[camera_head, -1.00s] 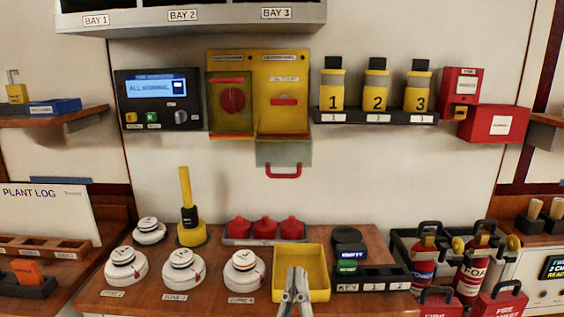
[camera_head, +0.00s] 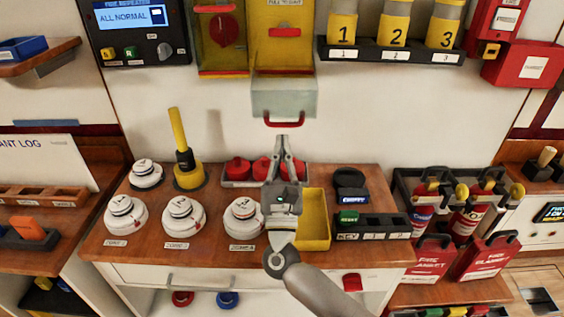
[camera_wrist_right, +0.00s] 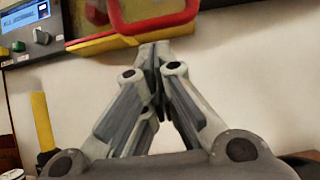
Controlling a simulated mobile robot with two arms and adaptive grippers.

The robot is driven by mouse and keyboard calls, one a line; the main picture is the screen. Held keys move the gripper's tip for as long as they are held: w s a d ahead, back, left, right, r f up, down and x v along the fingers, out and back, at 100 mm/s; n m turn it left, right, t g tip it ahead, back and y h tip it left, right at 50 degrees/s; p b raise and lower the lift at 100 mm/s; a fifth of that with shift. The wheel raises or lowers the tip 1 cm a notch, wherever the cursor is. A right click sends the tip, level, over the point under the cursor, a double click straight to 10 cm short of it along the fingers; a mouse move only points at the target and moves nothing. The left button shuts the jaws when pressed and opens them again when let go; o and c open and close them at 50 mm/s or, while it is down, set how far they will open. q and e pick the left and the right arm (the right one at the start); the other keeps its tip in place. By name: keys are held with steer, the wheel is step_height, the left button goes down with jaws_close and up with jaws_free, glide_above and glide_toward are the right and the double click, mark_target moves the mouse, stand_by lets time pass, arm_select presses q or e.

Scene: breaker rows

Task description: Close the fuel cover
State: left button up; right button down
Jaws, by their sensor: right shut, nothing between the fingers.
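The open cover (camera_head: 283,98) is a clear greyish flap with a red handle (camera_head: 284,123). It hangs down from the bottom of the right yellow box (camera_head: 284,57), which has a red pull inside. I cannot read the label well enough to confirm it as the fuel cover. My right gripper (camera_head: 282,141) is shut and empty, pointing up just below the handle. In the right wrist view the red handle (camera_wrist_right: 152,24) appears above my shut fingertips (camera_wrist_right: 154,50); I cannot tell whether they touch. My left gripper is not in view.
The left yellow box (camera_head: 222,45) has its clear cover over it. A control panel (camera_head: 140,30) is on its left, and numbered yellow canisters (camera_head: 393,24) stand on its right. Below, the bench holds white detectors (camera_head: 184,215), red caps (camera_head: 238,169) and a yellow tray (camera_head: 316,219).

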steer(key=shift+w+r, duration=0.4)
steer(key=shift+w, duration=0.15)
